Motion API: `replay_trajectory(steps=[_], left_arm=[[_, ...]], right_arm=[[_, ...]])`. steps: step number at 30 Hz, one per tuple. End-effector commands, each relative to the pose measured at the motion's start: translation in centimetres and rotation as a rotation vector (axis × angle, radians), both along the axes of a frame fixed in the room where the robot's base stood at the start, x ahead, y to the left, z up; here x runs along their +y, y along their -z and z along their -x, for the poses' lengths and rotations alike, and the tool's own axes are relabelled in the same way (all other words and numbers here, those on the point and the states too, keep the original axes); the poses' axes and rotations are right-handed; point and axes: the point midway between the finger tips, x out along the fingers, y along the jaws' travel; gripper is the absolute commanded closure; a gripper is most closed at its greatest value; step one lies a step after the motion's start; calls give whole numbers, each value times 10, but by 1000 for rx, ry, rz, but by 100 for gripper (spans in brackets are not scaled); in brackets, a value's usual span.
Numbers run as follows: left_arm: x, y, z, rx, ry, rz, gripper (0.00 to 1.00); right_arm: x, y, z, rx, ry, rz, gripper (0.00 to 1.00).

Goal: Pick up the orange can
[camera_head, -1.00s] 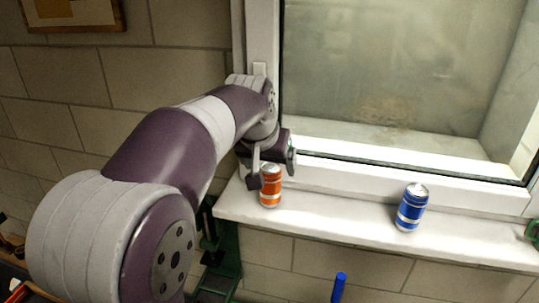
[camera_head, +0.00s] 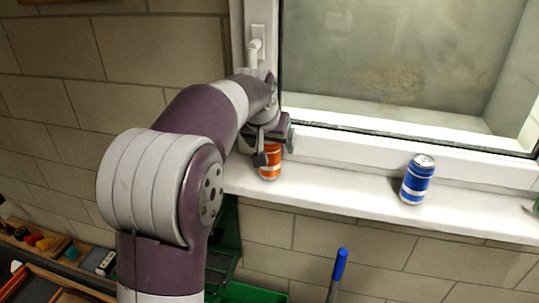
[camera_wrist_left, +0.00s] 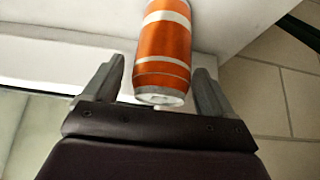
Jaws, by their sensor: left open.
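The orange can (camera_head: 270,164) with white bands stands on the white window sill in the head view. My left gripper (camera_head: 272,148) is over its upper part and hides its top. In the left wrist view the orange can (camera_wrist_left: 164,50) lies between the two open fingers of the left gripper (camera_wrist_left: 158,85), its silver end toward the palm. A gap shows between the can and each finger. My right gripper is not in view.
A blue can (camera_head: 417,180) stands on the sill (camera_head: 340,188) to the right, well apart. The window frame (camera_head: 400,148) rises behind the cans. Tools lie on a shelf (camera_head: 60,258) at lower left.

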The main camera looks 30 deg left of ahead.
Motion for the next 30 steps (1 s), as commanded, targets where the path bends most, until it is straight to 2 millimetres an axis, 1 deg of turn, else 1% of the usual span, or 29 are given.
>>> replay_trajectory(steps=[1,2,3,5,6,7,17,20,23,26,29,30], left_arm=[[0,0,0,0,0,0,15],[0,0,0,0,0,0,18],[0,0,0,0,0,0,31],[0,0,0,-1,0,0,50],[0,0,0,-1,0,0,63],[0,0,0,-1,0,0,69],[0,-1,0,-1,0,0,69],[0,-4,0,-4,0,-1,70],[0,-12,-1,-4,0,-1,70],[-4,-11,16,-3,0,-1,70],[-10,-10,41,-6,0,-1,69],[-13,-10,52,-6,0,-1,69]], right_arm=[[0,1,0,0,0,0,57],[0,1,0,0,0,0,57],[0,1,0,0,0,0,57],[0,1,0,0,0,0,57],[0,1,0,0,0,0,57],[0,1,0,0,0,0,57],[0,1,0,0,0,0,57],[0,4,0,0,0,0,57],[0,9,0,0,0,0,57],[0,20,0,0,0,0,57],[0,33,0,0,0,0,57],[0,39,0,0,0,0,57]])
